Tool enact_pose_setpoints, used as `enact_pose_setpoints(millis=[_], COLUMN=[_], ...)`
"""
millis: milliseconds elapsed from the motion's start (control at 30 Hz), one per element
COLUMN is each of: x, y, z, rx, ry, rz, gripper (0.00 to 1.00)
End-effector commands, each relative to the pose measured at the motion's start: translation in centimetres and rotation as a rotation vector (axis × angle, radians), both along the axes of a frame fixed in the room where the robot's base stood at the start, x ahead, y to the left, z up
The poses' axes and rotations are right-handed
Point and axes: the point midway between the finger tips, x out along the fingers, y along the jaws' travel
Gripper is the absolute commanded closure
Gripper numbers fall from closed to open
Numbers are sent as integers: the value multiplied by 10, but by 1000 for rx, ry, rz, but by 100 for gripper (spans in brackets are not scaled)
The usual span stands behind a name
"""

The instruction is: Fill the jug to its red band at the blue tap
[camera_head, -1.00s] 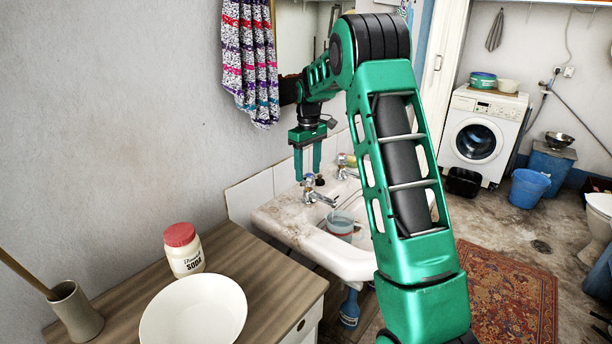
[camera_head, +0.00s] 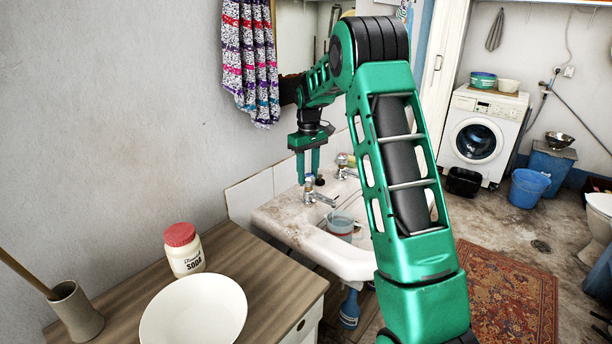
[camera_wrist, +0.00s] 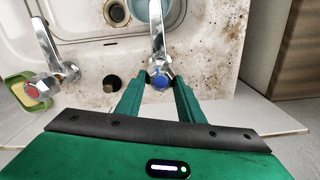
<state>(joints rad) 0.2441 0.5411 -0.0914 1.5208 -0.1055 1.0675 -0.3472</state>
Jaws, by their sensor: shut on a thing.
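The blue tap (camera_wrist: 160,78) has a chrome body and a blue-marked knob. It stands at the back rim of the basin and also shows in the head view (camera_head: 318,197). My gripper (camera_wrist: 160,80) points down over it, also in the head view (camera_head: 308,180), with its fingers shut on the knob from both sides. The jug (camera_head: 340,222) is clear, with bluish content, and stands in the basin below the spout. Its edge shows at the top of the wrist view (camera_wrist: 148,12). Its red band and exact level are too small to read.
A red-marked tap (camera_wrist: 35,90) stands left of the blue one in the wrist view, beside a yellow-green thing (camera_wrist: 25,92). A dark round stopper (camera_wrist: 112,83) lies between the taps. A wooden counter (camera_head: 275,285) with a soda jar (camera_head: 184,252) and white bowl (camera_head: 195,312) is nearer.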

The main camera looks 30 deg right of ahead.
Motion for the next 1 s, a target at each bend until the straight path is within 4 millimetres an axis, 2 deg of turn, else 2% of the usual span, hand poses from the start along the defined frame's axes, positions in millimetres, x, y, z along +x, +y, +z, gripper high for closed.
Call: enact_pose_setpoints(millis=[233,567,600,633,1000], x=[0,0,0,0,0], y=[-1,-1,-1,-1,-1], z=[1,1,1,1,3], rx=[0,0,0,0,0], ry=[-1,-1,-1,-1,-1], rz=[-165,-179,-179,-179,-177], gripper=[88,88,56,49,47])
